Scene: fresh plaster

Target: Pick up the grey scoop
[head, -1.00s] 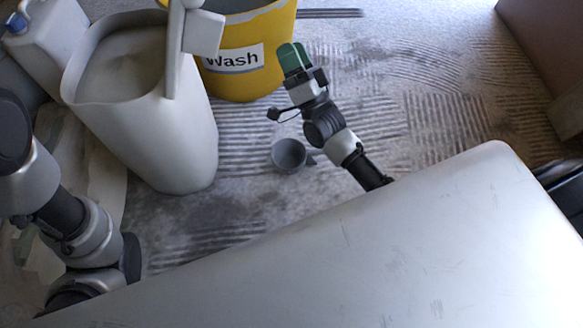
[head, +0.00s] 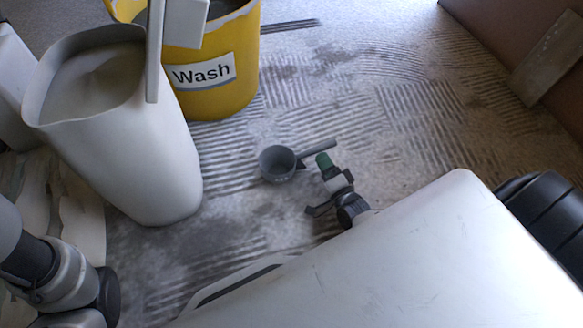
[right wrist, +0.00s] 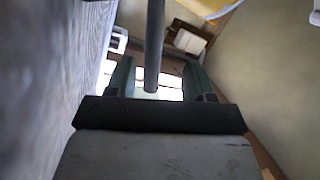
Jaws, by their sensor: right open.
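The grey scoop (head: 277,165) lies on the floor in the middle of the head view, its cup to the left and its straight handle running to the upper right. My right gripper (head: 323,160) is just below the handle in that view, its green fingertips close to it. In the right wrist view the scoop's handle (right wrist: 155,45) comes down from the top between the two green fingers of my open right gripper (right wrist: 158,78), with space on both sides. The cup is not clear in that view. My left gripper is out of view; only my left arm shows at lower left.
A tall white container (head: 130,140) with pale contents stands left of the scoop. Behind it is a yellow bucket (head: 215,95) labelled "Wash". A brown panel (head: 530,40) is at the upper right.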

